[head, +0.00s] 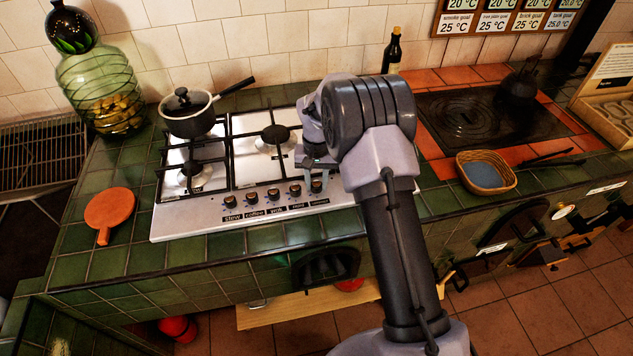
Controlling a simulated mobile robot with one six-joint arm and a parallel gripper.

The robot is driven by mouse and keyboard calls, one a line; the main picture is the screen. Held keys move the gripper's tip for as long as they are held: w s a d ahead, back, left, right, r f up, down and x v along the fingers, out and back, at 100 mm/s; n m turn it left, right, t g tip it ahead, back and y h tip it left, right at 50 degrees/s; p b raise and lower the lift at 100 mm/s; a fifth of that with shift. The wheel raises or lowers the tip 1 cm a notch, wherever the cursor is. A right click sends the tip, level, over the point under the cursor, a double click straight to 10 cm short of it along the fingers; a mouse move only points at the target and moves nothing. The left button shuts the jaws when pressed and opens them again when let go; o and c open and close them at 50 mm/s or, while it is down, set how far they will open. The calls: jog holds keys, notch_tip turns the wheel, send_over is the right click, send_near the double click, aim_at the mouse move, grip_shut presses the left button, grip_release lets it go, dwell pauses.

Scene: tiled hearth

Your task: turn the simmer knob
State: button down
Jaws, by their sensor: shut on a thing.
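The simmer knob (316,187) is at the right end of the row of knobs on the front of the steel cooktop (190,222). The small label below it is hard to read. My gripper (317,176) comes down from above at this right-end knob and is shut on it. My arm hides the right part of the cooktop, and the fingertips are small, so the knob's angle cannot be told.
Other knobs (251,198) stand close by on the left. A lidded pot (188,117) sits on the back left burner. A dark bottle (393,52) and a wicker basket (487,177) are to the right. A round orange paddle (108,208) lies left on the green tiles.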

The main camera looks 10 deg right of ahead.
aim_at(316, 183)
jog(key=m+b, duration=0.1)
jog(key=m, duration=0.6)
jog(key=m+b, duration=0.1)
jog(key=m, duration=0.3)
jog(key=shift+m+b, duration=0.35)
jog(key=shift+m, duration=1.65)
jog(key=c, duration=1.1)
grip_release()
jog(key=shift+o, duration=0.2)
notch_tip(316, 183, up, 17)
jog(key=p, duration=0.6)
jog(key=shift+r, duration=0.2)
